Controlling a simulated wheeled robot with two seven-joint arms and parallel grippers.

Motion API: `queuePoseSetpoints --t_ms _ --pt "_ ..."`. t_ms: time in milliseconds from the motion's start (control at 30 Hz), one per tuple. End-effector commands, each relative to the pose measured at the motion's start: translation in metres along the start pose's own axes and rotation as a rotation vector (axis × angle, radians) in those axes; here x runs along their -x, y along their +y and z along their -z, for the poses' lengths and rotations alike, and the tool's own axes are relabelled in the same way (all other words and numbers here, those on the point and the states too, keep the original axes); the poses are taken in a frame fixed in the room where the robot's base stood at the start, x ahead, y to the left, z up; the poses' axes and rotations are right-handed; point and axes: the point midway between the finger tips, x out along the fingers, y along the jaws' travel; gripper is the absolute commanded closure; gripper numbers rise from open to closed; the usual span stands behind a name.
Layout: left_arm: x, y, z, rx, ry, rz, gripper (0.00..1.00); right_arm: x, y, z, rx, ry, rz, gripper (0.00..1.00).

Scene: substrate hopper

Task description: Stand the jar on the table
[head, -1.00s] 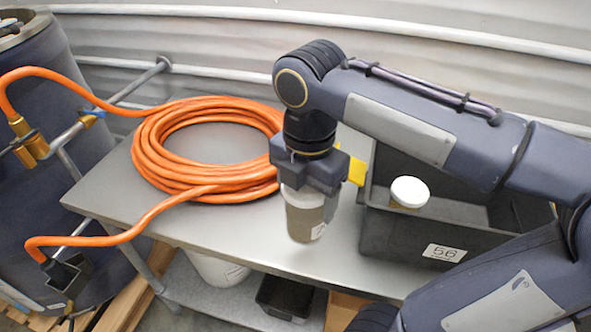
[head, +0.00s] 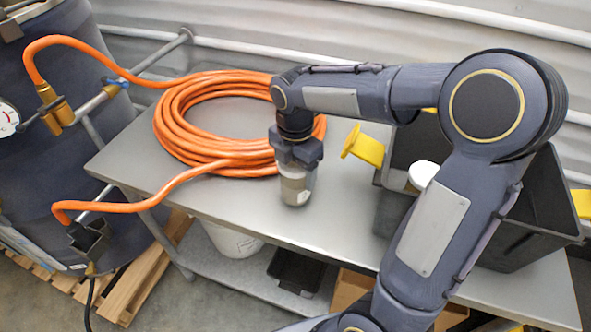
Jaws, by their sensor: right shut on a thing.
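The jar (head: 294,189) is a small brownish-grey container with a pale label. It is upright at the middle of the grey metal table (head: 240,212), beside the orange hose coil. My right gripper (head: 297,165) points down from above and is shut on the jar's upper part, hiding its top. The jar's base looks at or very near the tabletop; I cannot tell if it touches. My left gripper is not in view.
A coiled orange hose (head: 172,130) lies behind and left of the jar. A black crate (head: 515,240) with a white-lidded jar (head: 423,175) is at the right, partly behind my arm. A yellow object (head: 364,148) stands at the crate's left. Bare tabletop lies in front of the coil.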

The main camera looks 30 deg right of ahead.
Motion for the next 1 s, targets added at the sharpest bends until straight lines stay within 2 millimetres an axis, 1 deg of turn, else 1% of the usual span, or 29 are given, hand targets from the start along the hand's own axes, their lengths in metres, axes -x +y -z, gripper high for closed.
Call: queuePoseSetpoints --t_ms 67,300,433,467,500,600,867,1000 --pt "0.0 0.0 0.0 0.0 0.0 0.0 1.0 -0.004 0.0 0.0 -0.001 0.0 -0.001 0.85" --pt "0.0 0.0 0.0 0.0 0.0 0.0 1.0 -0.004 0.0 0.0 -0.001 0.0 -0.002 0.85" --pt "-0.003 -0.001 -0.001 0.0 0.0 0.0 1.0 -0.009 0.0 0.0 -0.001 0.0 -0.001 0.85" --pt "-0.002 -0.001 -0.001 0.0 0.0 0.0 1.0 -0.008 0.0 0.0 -0.001 0.0 0.0 0.27" --pt "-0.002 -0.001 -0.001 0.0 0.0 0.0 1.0 -0.007 0.0 0.0 -0.001 0.0 0.0 0.22" --pt "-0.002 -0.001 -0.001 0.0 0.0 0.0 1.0 -0.007 0.0 0.0 -0.001 0.0 0.0 0.09" --pt "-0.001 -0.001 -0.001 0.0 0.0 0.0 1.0 -0.007 0.0 0.0 -0.001 0.0 -0.001 0.09" --pt "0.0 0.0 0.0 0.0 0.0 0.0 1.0 0.003 0.001 0.0 -0.001 -0.001 -0.005 0.09"
